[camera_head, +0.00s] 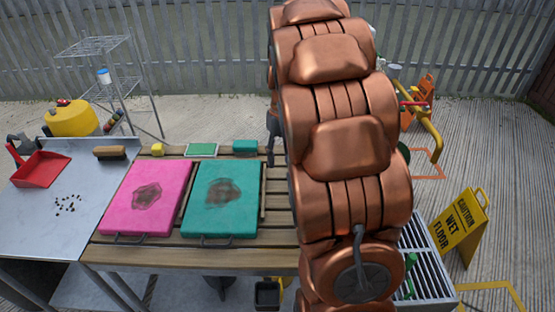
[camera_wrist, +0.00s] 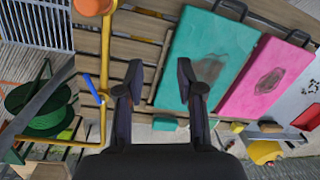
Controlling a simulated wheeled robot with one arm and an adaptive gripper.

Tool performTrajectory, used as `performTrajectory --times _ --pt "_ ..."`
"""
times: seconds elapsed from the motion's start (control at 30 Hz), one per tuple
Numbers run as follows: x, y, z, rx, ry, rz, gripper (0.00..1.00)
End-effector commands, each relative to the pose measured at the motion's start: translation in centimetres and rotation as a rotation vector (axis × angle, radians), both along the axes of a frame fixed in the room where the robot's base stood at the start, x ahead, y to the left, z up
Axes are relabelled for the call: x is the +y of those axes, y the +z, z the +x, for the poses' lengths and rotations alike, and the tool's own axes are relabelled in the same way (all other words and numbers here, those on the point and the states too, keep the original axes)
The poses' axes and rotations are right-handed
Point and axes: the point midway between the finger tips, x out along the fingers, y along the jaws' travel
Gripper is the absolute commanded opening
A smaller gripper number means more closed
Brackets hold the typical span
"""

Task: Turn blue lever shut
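The blue lever (camera_wrist: 91,88) shows at the left of the wrist view. It sits beside a yellow pipe (camera_wrist: 106,60), and its lower end meets the pipe. The lever is slanted to the pipe, not in line with it. My gripper (camera_wrist: 160,82) is open and empty, with its two fingers spread over the slatted table. The lever is left of the left finger and apart from it. In the head view my arm covers the gripper, and I cannot make out the blue lever there.
A slatted table (camera_head: 145,257) holds a pink pad (camera_head: 120,212) and a teal pad (camera_head: 240,222). A green hose reel (camera_wrist: 45,112) is left of the pipe in the wrist view. A wet floor sign (camera_head: 460,228) stands at the right.

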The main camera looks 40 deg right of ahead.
Motion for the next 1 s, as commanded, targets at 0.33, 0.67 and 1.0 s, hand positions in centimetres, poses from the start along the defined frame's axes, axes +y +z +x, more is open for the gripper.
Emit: performTrajectory --times 0.33,0.67,1.0 --pt "1.7 0.3 -1.0 0.007 0.012 -0.004 0.37" --pt "1.8 0.4 -1.1 0.008 0.013 -0.005 0.27" --pt "8.3 1.4 -5.6 0.03 0.077 -0.023 0.0"
